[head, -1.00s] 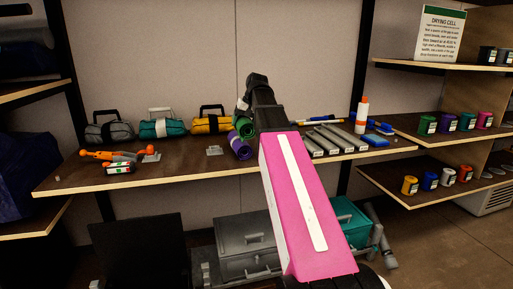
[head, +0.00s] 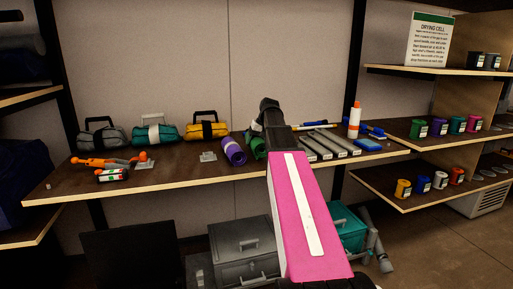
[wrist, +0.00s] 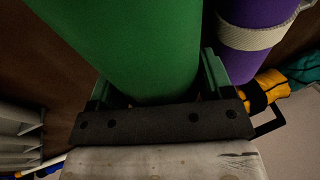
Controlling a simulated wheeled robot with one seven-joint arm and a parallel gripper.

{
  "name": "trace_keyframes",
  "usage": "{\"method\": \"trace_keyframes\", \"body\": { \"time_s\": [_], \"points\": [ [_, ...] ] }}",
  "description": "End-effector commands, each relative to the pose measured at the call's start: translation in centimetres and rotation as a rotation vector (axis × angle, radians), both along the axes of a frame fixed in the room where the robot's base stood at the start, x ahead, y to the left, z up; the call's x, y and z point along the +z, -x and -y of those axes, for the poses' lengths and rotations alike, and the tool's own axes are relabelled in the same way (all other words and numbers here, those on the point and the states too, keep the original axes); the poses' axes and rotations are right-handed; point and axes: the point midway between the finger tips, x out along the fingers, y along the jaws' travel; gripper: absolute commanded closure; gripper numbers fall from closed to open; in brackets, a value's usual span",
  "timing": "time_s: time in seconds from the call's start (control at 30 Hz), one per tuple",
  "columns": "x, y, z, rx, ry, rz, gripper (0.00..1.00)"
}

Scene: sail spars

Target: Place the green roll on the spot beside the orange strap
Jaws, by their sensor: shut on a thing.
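The green roll (head: 258,147) is at the shelf right of the purple roll (head: 233,151), partly hidden behind my arm. In the wrist view the green roll (wrist: 140,45) fills the space between the fingers of my gripper (wrist: 157,88), which is shut on it. The head view mostly hides the gripper behind the arm. I cannot tell whether the roll touches the shelf. A long orange item (head: 97,162), possibly the orange strap, lies at the left of the shelf. A small light plate (head: 208,157) lies left of the purple roll.
Grey, teal (head: 155,132) and yellow (head: 206,128) bags stand along the back of the shelf. Grey bars (head: 335,143) and an orange-and-white bottle (head: 354,120) are on the right. A red-and-green-marked tube (head: 112,175) lies front left. The front middle of the shelf is bare.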

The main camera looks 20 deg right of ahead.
Motion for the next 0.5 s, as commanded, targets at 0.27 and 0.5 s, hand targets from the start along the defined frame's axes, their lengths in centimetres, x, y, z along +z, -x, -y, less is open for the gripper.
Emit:
{"method": "trace_keyframes", "body": {
  "time_s": [0.27,0.5],
  "points": [
    [-2.3,0.0,0.0,0.001,0.000,0.000,0.59],
    [-2.4,0.0,0.0,0.001,0.000,0.000,0.59]
  ]
}}
